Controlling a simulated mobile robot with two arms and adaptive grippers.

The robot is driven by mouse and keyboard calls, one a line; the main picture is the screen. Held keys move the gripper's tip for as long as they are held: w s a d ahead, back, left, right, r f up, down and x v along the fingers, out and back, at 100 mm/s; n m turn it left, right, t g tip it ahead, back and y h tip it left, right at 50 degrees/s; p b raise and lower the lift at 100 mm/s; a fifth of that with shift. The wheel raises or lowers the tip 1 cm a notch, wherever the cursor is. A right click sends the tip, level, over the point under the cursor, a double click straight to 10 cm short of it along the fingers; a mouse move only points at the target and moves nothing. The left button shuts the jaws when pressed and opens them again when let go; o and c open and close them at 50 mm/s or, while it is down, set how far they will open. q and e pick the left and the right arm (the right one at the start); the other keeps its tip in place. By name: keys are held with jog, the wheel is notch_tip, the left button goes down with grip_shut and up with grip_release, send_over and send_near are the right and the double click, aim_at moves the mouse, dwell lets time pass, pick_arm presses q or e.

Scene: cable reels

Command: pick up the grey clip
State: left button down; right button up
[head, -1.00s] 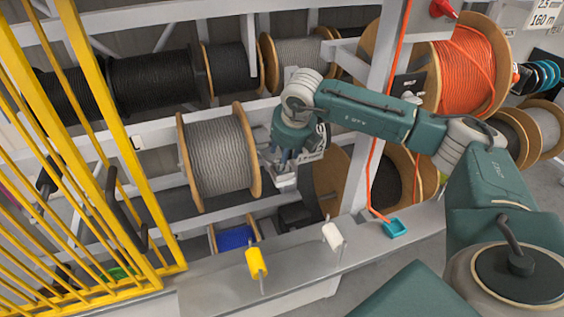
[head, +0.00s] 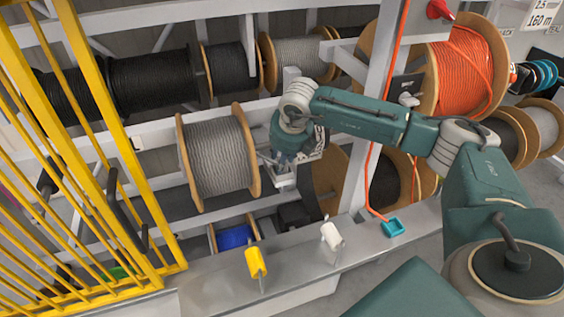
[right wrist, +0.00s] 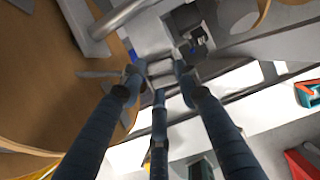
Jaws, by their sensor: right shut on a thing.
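My right gripper (head: 280,162) is beside the right flange of the grey cable reel (head: 215,155) in the head view. In the right wrist view its fingers (right wrist: 159,76) are closed in around a small light grey piece, the grey clip (right wrist: 160,68), at their tips. The clip's outline is hard to make out there. In the head view the hand and wrist hide the clip. My left gripper is not in view.
A yellow block (head: 256,262) and a white block (head: 332,236) stand on the front rail (head: 215,287). A teal holder (head: 393,228) is at right. A yellow barrier (head: 130,150) closes off the left. An orange reel (head: 465,70) stands behind my arm.

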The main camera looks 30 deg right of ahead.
jog(key=shift+w+r, duration=0.1)
jog(key=shift+r, duration=0.25)
notch_tip(320, 180, up, 19)
jog(key=b, duration=0.4)
jog(key=shift+r, duration=0.1)
